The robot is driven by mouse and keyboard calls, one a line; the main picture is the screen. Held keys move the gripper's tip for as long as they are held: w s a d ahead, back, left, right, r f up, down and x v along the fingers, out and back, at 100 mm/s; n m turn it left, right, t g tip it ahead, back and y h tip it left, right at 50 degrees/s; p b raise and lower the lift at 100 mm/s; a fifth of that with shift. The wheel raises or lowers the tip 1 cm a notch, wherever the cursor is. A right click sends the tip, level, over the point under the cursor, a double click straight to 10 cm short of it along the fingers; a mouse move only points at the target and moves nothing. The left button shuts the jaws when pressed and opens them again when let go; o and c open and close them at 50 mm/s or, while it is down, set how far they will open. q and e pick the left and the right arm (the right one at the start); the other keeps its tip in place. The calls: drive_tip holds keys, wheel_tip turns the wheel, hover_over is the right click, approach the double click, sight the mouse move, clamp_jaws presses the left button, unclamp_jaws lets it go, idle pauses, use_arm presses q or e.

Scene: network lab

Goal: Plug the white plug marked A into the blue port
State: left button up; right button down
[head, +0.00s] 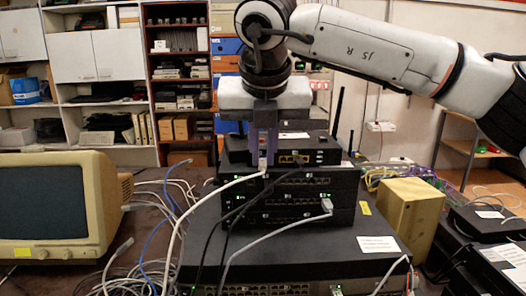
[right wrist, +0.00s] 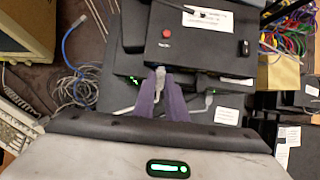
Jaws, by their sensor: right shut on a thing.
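My right gripper (head: 263,150) has purple fingers pointing down in front of the upper part of the device stack. It is shut on a white plug (head: 263,163), whose white cable (head: 190,205) runs down to the left. In the right wrist view the purple fingers (right wrist: 161,92) close around the pale plug (right wrist: 160,76). The mark on the plug is too small to read. The top black router (head: 233,153) has a row of yellow ports (head: 291,159) right of the gripper. I cannot make out a blue port; the fingers cover part of that front. My left gripper is not in view.
More black switches (head: 345,190) are stacked below, with a grey plug (head: 327,205) and black cables at their fronts. A beige monitor (head: 90,200) stands left, a yellowish box (head: 410,215) right. Loose cables crowd the table left of the stack.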

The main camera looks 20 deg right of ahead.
drive_tip(key=shift+w, duration=0.25)
idle(0.7)
drive_tip(key=c, duration=1.7)
unclamp_jaws()
drive_tip(key=shift+d, duration=0.1)
drive_tip(key=v, duration=1)
drive_tip(key=shift+r, duration=0.15)
